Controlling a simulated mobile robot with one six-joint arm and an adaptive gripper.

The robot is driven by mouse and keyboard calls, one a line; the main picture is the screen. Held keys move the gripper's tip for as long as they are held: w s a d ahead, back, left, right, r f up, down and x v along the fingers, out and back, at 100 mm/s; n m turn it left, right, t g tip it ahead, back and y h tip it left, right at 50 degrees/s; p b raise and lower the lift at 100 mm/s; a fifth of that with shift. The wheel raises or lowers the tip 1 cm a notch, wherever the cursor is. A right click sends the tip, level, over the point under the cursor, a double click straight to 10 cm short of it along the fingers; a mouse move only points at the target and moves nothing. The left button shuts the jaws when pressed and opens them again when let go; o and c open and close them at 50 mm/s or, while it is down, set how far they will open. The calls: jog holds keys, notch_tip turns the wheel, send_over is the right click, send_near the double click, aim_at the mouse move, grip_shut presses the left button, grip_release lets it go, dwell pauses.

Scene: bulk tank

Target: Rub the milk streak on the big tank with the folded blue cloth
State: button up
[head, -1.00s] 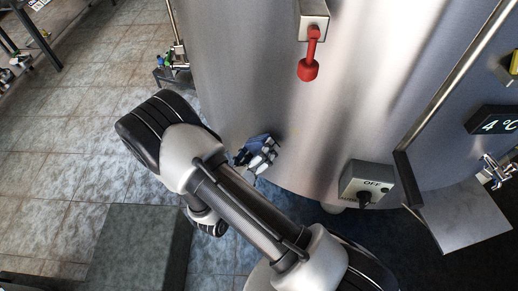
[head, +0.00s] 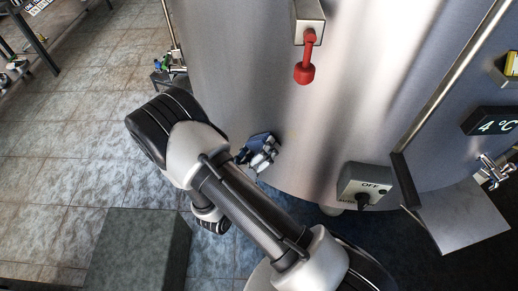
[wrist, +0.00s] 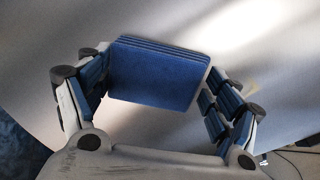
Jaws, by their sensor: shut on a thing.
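The big steel tank (head: 375,95) fills the upper middle and right of the head view, and its grey wall (wrist: 240,30) fills the wrist view's background. My gripper (head: 263,153) is low at the tank's left side, partly behind my arm. In the wrist view my gripper (wrist: 158,72) is shut on the folded blue cloth (wrist: 152,78), held flat between its fingers. The cloth (head: 260,139) is at or very near the tank wall; I cannot tell whether it touches. A faint yellowish mark (wrist: 251,88) lies right of the cloth; I cannot tell whether it is the milk streak.
A red-handled valve (head: 305,70) hangs on the tank above my gripper. A switch box (head: 363,185) marked OFF is to the right, with a 4 °C display (head: 492,122) farther right. A grey block (head: 140,250) stands on the tiled floor at lower left.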

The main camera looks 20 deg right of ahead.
jog(key=shift+w+d, duration=0.5)
jog(key=shift+s, duration=0.1)
